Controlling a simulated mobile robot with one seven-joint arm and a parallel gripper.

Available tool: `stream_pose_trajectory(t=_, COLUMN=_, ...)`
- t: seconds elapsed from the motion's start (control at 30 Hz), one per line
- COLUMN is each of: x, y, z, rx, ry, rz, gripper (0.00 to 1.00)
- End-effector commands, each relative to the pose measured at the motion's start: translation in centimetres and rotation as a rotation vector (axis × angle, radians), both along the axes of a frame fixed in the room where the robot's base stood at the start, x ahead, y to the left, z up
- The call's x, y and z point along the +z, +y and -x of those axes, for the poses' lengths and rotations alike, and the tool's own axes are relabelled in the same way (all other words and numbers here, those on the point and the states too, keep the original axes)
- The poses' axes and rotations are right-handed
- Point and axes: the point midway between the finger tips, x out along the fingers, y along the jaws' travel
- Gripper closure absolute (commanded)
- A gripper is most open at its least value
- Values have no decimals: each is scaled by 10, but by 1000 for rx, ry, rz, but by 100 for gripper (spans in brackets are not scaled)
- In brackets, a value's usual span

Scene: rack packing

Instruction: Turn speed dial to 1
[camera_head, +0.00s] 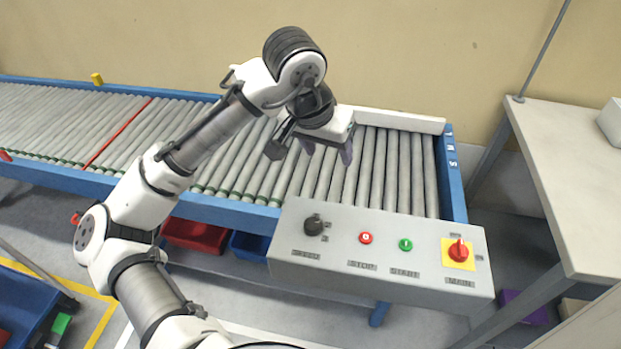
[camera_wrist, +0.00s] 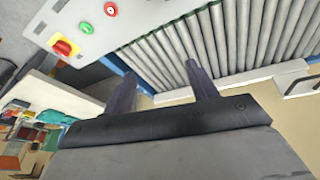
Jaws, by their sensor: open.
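The speed dial (camera_head: 314,225) is a black round knob at the left end of the grey control panel (camera_head: 380,267) in the head view. The marks beside it are too small to read. My gripper (camera_head: 326,146) is open and empty above the conveyor rollers, behind the panel and apart from the dial. In the wrist view my gripper's two dark fingers (camera_wrist: 163,82) stand spread apart. That view shows the panel's other end at upper left; the dial is not in it.
The panel also carries a red button (camera_head: 366,238), a green button (camera_head: 405,245) and a red rotary switch (camera_head: 459,250) on a yellow plate. The roller conveyor (camera_head: 395,165) runs behind it. A pale table (camera_head: 570,160) stands at right. Red and blue bins sit below the conveyor.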

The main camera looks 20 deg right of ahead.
Motion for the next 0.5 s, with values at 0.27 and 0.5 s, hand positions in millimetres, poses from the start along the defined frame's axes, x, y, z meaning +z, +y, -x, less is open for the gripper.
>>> stream_pose_trajectory(t=0.27, x=-30, y=36, z=23, rx=2, ry=156, rz=-324, gripper=42)
stream_pose_trajectory(t=0.5, x=-66, y=37, z=24, rx=3, ry=161, rz=-324, gripper=42)
